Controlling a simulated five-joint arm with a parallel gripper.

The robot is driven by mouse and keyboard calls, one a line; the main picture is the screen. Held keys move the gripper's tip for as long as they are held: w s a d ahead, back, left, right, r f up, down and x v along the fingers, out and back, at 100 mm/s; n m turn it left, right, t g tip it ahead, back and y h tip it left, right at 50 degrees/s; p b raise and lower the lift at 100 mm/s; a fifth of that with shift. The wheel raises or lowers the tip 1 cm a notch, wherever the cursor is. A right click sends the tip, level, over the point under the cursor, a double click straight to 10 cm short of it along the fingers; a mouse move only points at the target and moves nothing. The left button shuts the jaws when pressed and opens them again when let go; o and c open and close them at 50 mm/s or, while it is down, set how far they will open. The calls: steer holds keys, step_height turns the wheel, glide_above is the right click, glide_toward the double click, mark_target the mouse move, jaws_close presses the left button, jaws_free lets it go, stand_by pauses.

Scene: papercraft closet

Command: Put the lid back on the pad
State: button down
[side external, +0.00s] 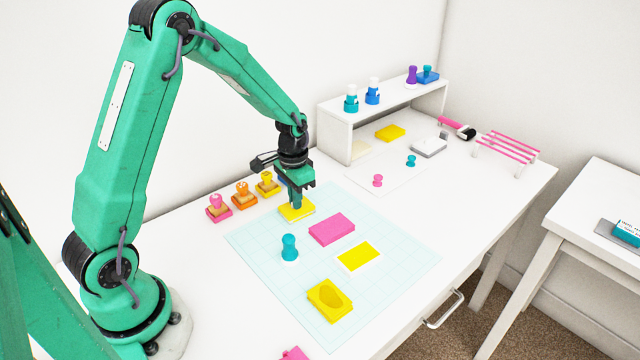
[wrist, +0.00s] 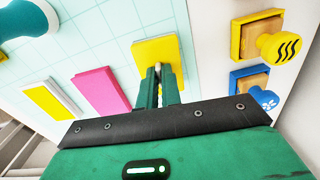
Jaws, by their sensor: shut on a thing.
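My gripper (side external: 297,203) is shut on a yellow lid (side external: 303,213) at the back edge of the gridded mat. In the wrist view my fingers (wrist: 158,72) meet at the near edge of this flat yellow lid (wrist: 157,48). I cannot tell whether the lid rests on the mat or is slightly above it. The uncovered pad (side external: 358,257), a white tray with a yellow inked top, lies flat towards the right of the mat. It also shows at the left of the wrist view (wrist: 45,102), apart from the lid.
A pink block (side external: 331,229) lies between lid and pad. A teal stamp (side external: 290,247) and a yellow block with an oval recess (side external: 330,300) are on the mat. Stamps (side external: 244,195) line its back left edge. A white shelf (side external: 350,140) stands behind.

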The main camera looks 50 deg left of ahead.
stand_by(0.4)
steer(key=c, duration=1)
jaws_free()
steer(key=shift+c, duration=0.2)
steer(key=shift+r, duration=0.1)
steer(key=shift+r, duration=2.9)
jaws_close()
steer(key=shift+f, duration=2.2)
